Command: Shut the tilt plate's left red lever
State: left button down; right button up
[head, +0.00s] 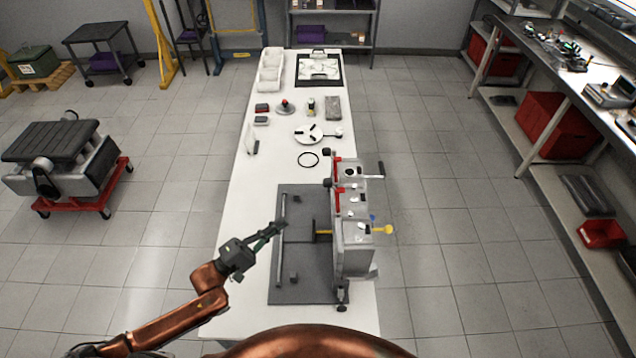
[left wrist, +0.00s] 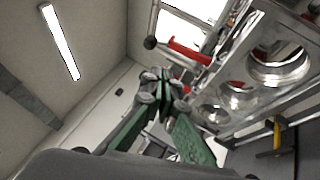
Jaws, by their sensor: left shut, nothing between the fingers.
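The dark grey base plate (head: 308,270) lies on the white table in the head view. A silver engine block (head: 355,250) stands along its right edge. Two red levers show on the block's left side: a far one (head: 338,168) and a nearer one (head: 338,200). I cannot tell which one is the left lever. In the left wrist view, a red lever (left wrist: 190,52) with a dark ball knob (left wrist: 150,42) stands out beside the block's round bores. My left gripper (head: 279,227) is shut and empty above the plate, left of the block and apart from the levers.
A yellow-ended rod (head: 388,229) sticks out right of the block.

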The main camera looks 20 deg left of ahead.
pick_arm(q)
jog(key=r+p+x, duration=0.1)
jog(key=p+x, duration=0.2)
jog(key=x, duration=1.1)
jog(key=shift+s+a+r+h+p, duration=0.2)
jog(key=shift+r+h+p, duration=0.15)
jog(key=shift+h+p, duration=0.05)
pick_arm(e)
jog(key=shift+s+r, duration=0.1)
jog(key=shift+r, duration=1.8)
